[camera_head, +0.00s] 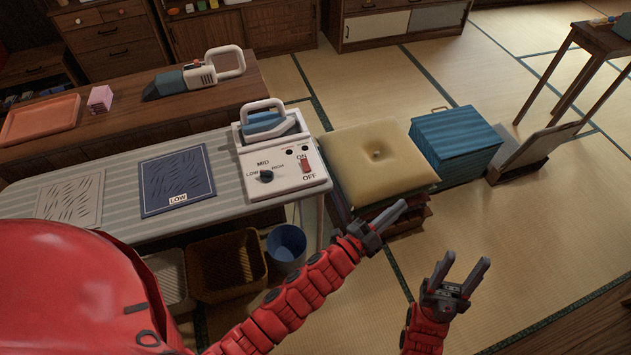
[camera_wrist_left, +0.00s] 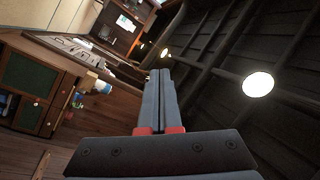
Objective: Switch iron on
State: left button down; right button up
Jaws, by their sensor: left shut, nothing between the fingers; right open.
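The iron (camera_head: 265,123), blue and white with a looped handle, rests on its white base unit (camera_head: 287,186) at the right end of the ironing board. The base has a black dial (camera_head: 266,176) marked LOW, MID and HIGH. It also has a red switch (camera_head: 306,165) between the words ON and OFF; I cannot tell which way it is pressed. My left gripper (camera_head: 401,206) is shut and empty, right of and apart from the base, in front of the cushion. It also shows shut in the left wrist view (camera_wrist_left: 160,75). My right gripper (camera_head: 467,262) is open and empty over the tatami.
The striped ironing board (camera_head: 120,223) holds a blue mat (camera_head: 177,180) labelled LOW and a pale patterned cloth (camera_head: 70,200). A yellow cushion (camera_head: 360,170) and blue box (camera_head: 455,140) stand to the right. A basket (camera_head: 228,262) and blue bin (camera_head: 287,244) sit below.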

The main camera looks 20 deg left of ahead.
pick_arm(q)
jog(key=w+a+f+m+y+b, duration=0.1)
jog(key=w+a+f+y+b, duration=0.2)
jog(key=f+y, duration=0.6)
jog(key=s+a+r+n+g+y+b, duration=0.1)
jog(key=s+a+r+n+y+b, duration=0.1)
jog(key=a+y, duration=0.3)
jog(key=s+a+r+n+g+y+b, duration=0.1)
jog(key=s+a+r+n+y, duration=0.2)
jog(key=a+y, duration=0.3)
jog(key=shift+s+n+g+y+b, duration=0.4)
jog(key=shift+s+n, duration=0.2)
jog(key=shift+s, duration=0.3)
jog(key=p, duration=0.3)
send_near(309, 166)
jog(key=x, duration=0.5)
jog(key=shift+w, duration=0.1)
